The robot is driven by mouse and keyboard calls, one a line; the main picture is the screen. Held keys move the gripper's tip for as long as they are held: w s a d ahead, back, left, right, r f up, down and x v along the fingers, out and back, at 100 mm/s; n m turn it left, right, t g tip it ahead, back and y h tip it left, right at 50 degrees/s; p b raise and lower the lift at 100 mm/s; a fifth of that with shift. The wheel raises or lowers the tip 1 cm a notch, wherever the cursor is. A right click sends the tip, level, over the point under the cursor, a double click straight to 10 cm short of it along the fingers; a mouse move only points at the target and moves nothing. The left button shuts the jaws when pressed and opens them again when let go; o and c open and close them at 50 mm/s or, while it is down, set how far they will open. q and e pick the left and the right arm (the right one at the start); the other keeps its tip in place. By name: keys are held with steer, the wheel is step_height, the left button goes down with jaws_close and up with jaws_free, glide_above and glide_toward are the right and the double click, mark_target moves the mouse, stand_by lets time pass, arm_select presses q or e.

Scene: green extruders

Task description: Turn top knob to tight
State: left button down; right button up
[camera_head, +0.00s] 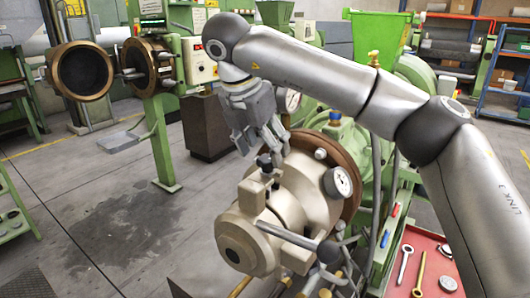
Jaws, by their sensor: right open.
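The top knob (264,162) is a small dark knob on top of the beige extruder head (288,195). My right gripper (268,146) is just above the knob, with its fingers pointing down. It is open, and its fingers are close to the knob. I cannot tell whether they touch it. My right arm comes in from the right and hides part of the green machine behind. My left gripper is not in view.
A red tray (428,262) with tools stands at lower right. A green machine with round openings (84,70) stands at back left.

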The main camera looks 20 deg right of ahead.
steer(key=v, duration=1)
steer(key=shift+s+f, duration=0.1)
steer(key=shift+f, duration=0.1)
